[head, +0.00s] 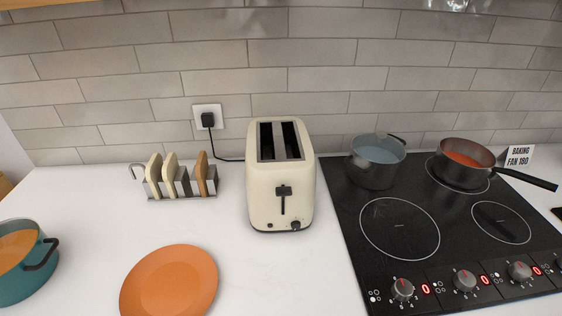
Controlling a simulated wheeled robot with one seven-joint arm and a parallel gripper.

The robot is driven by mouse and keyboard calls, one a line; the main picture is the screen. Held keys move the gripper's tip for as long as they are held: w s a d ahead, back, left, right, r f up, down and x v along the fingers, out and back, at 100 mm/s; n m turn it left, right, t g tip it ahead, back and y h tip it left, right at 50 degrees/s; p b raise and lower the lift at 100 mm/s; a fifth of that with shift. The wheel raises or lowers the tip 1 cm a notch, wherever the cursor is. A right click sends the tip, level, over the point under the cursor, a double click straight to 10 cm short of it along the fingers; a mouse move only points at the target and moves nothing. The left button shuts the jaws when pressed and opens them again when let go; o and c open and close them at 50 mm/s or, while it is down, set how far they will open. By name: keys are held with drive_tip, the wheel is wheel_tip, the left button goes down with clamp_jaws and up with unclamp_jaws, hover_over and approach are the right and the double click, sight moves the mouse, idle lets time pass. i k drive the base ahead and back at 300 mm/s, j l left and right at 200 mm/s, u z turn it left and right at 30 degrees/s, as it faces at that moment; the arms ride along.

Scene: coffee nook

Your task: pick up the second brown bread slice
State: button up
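A metal toast rack (186,192) stands on the white counter, left of the toaster. It holds slices upright. One brown bread slice (202,174) stands at its right end. Two pale cream slices, the left pale slice (154,174) and the right pale slice (170,173), stand further left. Bare rack dividers show between the pale slices and the brown one. I can make out only one clearly brown slice. The cream toaster (281,188) has two dark slots on top, with no bread visible in them. My gripper is not in view.
An orange plate (169,284) lies in front of the rack. A teal pot (27,288) is at the left edge. Right of the toaster, a black hob (340,188) carries a grey pot (375,170) and a dark saucepan (458,178). A plugged cord runs behind the toaster.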

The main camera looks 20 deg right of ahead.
sight(202, 166)
drive_tip(key=j+z, duration=0.15)
drive_tip(key=j, duration=0.35)
drive_tip(key=j+z, duration=0.15)
drive_tip(key=j, duration=0.35)
drive_tip(key=j+z, duration=0.1)
drive_tip(key=j, duration=0.4)
drive_tip(key=j+z, duration=0.15)
drive_tip(key=j, duration=0.35)
drive_tip(key=k+j+z, duration=0.15)
drive_tip(key=j, duration=0.3)
drive_tip(key=j+z, duration=0.15)
drive_tip(key=j, duration=0.35)
drive_tip(key=k+j+z, duration=0.1)
drive_tip(key=j, duration=0.35)
drive_tip(key=k+j+z, duration=0.15)
drive_tip(key=j, duration=0.3)
drive_tip(key=i+j, duration=0.25)
drive_tip(key=i, duration=0.2)
